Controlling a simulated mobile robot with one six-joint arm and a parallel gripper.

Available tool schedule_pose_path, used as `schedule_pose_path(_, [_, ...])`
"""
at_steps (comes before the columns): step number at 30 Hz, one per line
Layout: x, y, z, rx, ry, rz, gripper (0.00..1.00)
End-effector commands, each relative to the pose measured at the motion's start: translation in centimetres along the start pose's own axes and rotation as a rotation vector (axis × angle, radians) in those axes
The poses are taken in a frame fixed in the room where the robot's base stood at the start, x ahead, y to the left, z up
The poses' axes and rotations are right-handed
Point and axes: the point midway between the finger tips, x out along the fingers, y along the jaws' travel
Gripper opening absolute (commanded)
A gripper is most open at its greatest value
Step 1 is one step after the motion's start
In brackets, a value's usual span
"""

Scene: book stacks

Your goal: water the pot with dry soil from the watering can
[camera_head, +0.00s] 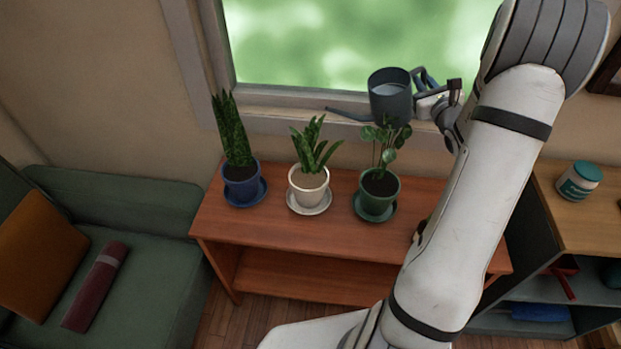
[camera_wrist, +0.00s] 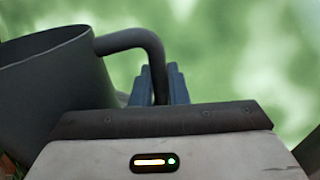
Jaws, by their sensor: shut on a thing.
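My gripper (camera_head: 424,84) is shut on the handle of the dark grey watering can (camera_head: 389,104) and holds it up by the window, behind the green pot in the picture. The can looks about upright, with water visible inside and its spout pointing left. In the wrist view, the can's wall (camera_wrist: 50,85) fills the left and its handle (camera_wrist: 157,70) passes between my fingers. The cream pot (camera_head: 309,190) holds paler, light brown soil. The blue pot (camera_head: 241,188) and green pot (camera_head: 377,203) hold darker soil. No water stream shows.
The pots stand on saucers in a row on a reddish wooden shelf table (camera_head: 270,232). A window frame (camera_head: 280,118) rises behind it. The table's front strip is clear.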

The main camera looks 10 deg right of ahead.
Motion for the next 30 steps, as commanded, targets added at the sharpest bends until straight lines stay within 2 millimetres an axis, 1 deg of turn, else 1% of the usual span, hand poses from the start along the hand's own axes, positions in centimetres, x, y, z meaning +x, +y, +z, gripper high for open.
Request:
schedule_pose_path(1, [0.0,0.0,0.3,-0.003,-0.005,-0.001,0.0])
schedule_pose_path(30, [0.0,0.7,1.4,-0.079,-0.021,0.0,0.0])
